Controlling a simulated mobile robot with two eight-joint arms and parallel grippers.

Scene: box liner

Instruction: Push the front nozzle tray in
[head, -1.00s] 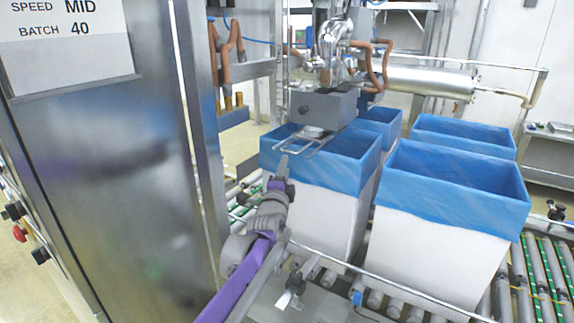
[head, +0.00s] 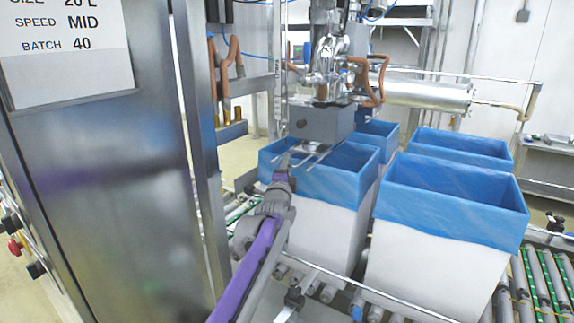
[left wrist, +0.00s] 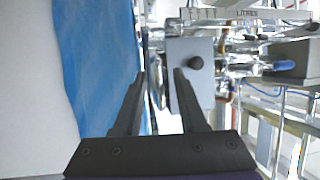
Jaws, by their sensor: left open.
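The front nozzle tray (head: 312,147), a small metal dish on thin rods, sticks out under a grey nozzle block (head: 322,122) above a blue-lined box (head: 345,178). My left gripper (head: 284,162) is at the near end of the tray's rods; I cannot tell whether it touches them. In the left wrist view its two fingers (left wrist: 158,78) are open and apart, with a thin edge-on metal part (left wrist: 157,84) beyond and between them. The grey block with its black knob (left wrist: 195,62) lies just beyond the right finger. My right gripper is not in view.
A second blue-lined white box (head: 445,215) stands to the right, with more lined boxes behind. A steel cabinet (head: 110,190) fills the left side, beside a metal post (head: 203,150). Rollers and a guide rail (head: 380,297) run along the front.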

